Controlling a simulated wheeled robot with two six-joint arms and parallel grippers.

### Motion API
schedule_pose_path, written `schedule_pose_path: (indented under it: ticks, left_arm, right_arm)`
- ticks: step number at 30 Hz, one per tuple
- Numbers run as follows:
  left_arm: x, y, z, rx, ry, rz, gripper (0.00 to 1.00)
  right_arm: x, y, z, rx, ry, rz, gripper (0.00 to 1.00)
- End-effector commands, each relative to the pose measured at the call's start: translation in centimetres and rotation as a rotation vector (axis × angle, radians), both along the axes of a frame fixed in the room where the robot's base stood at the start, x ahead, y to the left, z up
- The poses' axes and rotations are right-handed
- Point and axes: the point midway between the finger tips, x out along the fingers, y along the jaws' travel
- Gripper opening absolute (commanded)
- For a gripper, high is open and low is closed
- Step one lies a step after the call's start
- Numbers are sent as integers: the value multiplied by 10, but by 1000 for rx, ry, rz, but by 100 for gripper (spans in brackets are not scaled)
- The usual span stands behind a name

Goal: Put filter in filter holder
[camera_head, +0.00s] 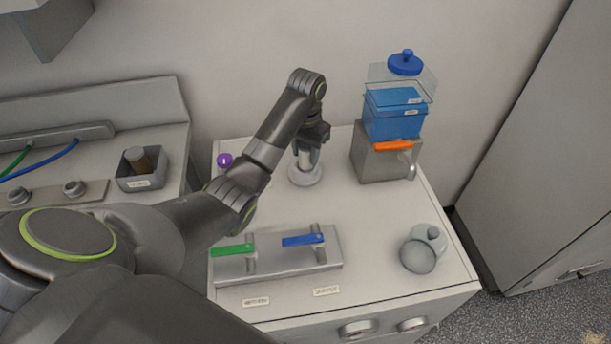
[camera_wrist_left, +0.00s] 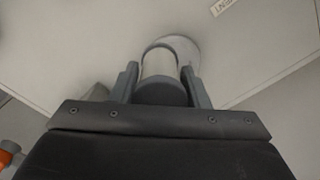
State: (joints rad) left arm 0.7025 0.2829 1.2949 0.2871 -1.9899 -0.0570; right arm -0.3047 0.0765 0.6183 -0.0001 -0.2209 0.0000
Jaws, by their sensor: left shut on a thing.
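My left gripper (camera_head: 309,150) reaches down at the back middle of the white cabinet top. It is shut on a pale upright cylinder (camera_head: 304,171) that stands in or on a round, pale base (camera_head: 306,180). In the left wrist view, the two fingers (camera_wrist_left: 162,85) flank this cylinder (camera_wrist_left: 159,64), and a wide pale disc (camera_wrist_left: 183,50) shows beyond it. I cannot tell which part is the filter and which the filter holder. My right gripper is not in view.
A grey box with a blue container (camera_head: 392,118) and orange-handled tap (camera_head: 393,146) stands to the right. A metal block with green and blue levers (camera_head: 285,265) lies in front. A purple cap (camera_head: 224,160) is left.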

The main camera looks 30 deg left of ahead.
Motion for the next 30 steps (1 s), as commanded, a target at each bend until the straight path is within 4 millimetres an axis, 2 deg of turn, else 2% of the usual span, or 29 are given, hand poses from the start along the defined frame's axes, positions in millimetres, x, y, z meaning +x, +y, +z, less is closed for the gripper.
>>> schedule_pose_path:
  ticks: [1, 3, 7, 10, 18, 23, 30]
  left_arm:
    - [12, 7, 2, 1, -4, 4, 19]
    - [24, 14, 11, -2, -5, 8, 19]
    - [36, 22, 24, -10, -6, 14, 19]
    - [40, 25, 24, -14, -5, 17, 19]
    - [40, 25, -22, -15, -3, 16, 19]
    - [40, 25, -37, -15, -4, 17, 19]
    - [40, 25, -68, -14, -4, 15, 19]
  right_arm:
    - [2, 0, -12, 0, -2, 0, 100]
    - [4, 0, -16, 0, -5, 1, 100]
    - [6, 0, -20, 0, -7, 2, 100]
    - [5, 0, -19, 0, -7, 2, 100]
    - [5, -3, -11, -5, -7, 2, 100]
    - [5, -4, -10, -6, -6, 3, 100]
    - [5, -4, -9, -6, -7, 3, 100]
